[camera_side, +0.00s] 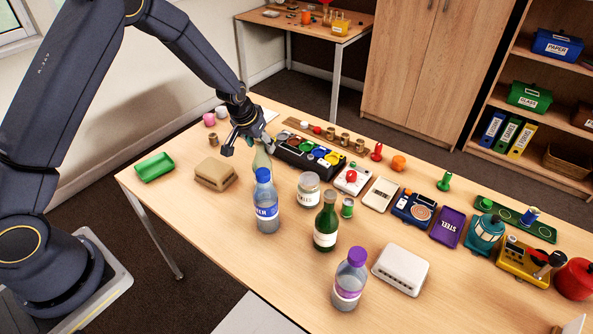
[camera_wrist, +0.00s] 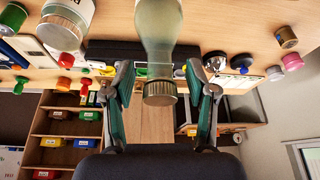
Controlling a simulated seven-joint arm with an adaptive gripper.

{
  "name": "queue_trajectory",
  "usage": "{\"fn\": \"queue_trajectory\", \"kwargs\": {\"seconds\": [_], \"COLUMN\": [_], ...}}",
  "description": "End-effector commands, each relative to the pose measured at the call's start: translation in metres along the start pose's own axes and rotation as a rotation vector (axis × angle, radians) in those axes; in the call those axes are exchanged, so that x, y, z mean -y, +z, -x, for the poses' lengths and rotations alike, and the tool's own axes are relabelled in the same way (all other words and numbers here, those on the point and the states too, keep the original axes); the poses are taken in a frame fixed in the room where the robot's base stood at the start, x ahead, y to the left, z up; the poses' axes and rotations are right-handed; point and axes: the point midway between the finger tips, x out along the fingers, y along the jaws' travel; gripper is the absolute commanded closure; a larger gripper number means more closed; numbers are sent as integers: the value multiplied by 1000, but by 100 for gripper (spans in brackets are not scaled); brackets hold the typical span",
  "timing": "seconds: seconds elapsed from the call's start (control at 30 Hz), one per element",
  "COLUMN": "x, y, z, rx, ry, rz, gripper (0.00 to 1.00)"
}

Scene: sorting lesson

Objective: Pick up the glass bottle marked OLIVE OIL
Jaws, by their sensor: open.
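A pale, greenish glass bottle (camera_side: 262,158) stands on the table, partly hidden behind a blue-capped bottle (camera_side: 265,205). In the wrist view the pale bottle (camera_wrist: 165,45) shows its neck and brownish cap between my fingers; no label on it can be read. My gripper (camera_side: 244,145) is open beside its upper part in the side view. In the wrist view my gripper (camera_wrist: 161,80) has a finger on each side of the cap, with gaps. A dark green bottle (camera_side: 326,225) stands further right; its label is too small to read.
A lidded jar (camera_side: 308,190) and a purple-capped bottle (camera_side: 349,280) stand to the right. A black tray of small items (camera_side: 310,168) lies just behind.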

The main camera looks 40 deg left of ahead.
Motion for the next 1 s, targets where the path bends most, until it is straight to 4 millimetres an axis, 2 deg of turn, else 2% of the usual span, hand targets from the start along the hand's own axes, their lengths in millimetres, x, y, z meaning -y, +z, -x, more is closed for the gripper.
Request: {"fn": "queue_trajectory", "kwargs": {"seconds": [0.23, 0.77, 1.0], "x": [0, 0, 0], "y": [0, 0, 0], "z": [-1, -1, -1], "rx": [-1, -1, -1], "ry": [0, 0, 0], "rz": [0, -1, -1], "gripper": [45, 100, 100]}}
